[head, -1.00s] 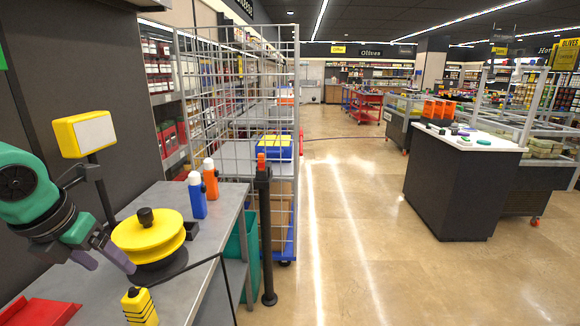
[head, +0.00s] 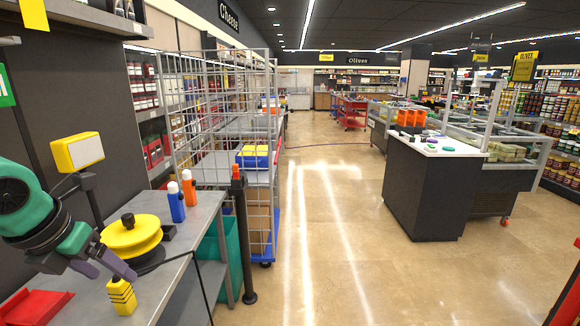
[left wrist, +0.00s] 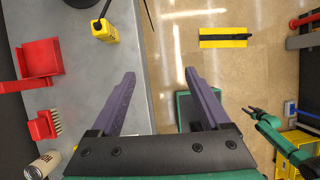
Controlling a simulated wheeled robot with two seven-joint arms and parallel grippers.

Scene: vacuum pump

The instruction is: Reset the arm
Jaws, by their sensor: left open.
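My left arm, green and dark grey, comes in from the left in the head view. Its gripper (head: 108,268) is above the grey worktop, close to a yellow spool-shaped thing (head: 131,240) with a black knob and base. In the left wrist view the left gripper (left wrist: 158,78) has its two purple fingers wide apart, with nothing between them. One finger is over the worktop and the other over the floor. A green arm with a dark gripper (left wrist: 252,112), probably my right one, shows at the right there; its jaws are too small to judge.
A yellow lamp-like panel (head: 77,152) stands behind. A post (head: 243,245) and wire cage stand right of it. Open floor lies beyond.

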